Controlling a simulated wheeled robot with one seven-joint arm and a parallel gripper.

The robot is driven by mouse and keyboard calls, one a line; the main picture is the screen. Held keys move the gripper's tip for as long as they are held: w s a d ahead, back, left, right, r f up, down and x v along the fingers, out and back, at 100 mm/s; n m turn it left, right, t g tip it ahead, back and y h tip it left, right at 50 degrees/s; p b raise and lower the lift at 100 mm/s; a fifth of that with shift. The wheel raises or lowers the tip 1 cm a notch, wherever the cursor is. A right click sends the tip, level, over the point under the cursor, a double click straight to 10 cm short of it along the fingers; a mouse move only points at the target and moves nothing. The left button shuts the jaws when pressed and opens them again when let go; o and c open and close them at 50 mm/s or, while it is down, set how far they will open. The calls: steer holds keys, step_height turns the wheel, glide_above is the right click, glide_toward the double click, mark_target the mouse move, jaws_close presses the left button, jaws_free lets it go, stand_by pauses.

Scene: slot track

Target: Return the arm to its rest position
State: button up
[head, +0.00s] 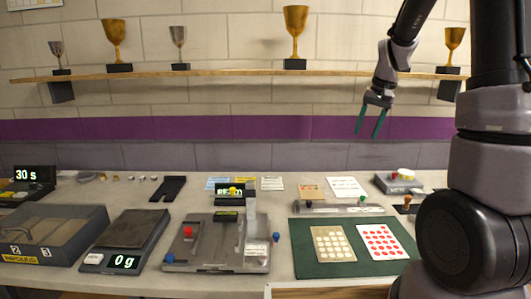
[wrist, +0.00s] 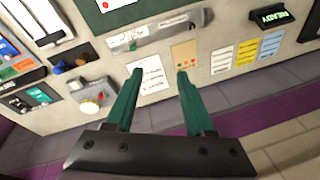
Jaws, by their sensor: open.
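My gripper (head: 372,122) hangs in the air above the back part of the table, in front of the purple wall stripe, with its green fingers pointing down. In the wrist view my gripper (wrist: 156,78) shows its two green fingers apart with nothing between them. The tabletop and a tan card (wrist: 184,55) lie well beyond the fingertips. My arm rises from the gripper to the upper right of the head view.
A shelf (head: 230,75) with several trophies runs along the wall behind my gripper. Below are a green mat (head: 304,262) with two dotted cards, a grey track device (head: 215,245), a scale (head: 125,240) and a grey bin (head: 50,235). The air around my gripper looks clear.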

steer(key=s+a+r+t, duration=0.2)
steer(key=s+r, duration=0.4)
steer(key=s, duration=0.6)
steer(key=s+a+r+t, duration=0.2)
steer(key=s+a+r, duration=0.3)
steer(key=s, duration=0.7)
steer(key=shift+s+a+r+t+y, duration=0.2)
steer(key=shift+r+t+y, duration=0.1)
steer(key=shift+r, duration=0.55)
steer(key=shift+o, duration=0.3)
steer(key=shift+w, duration=0.2)
stand_by(1.0)
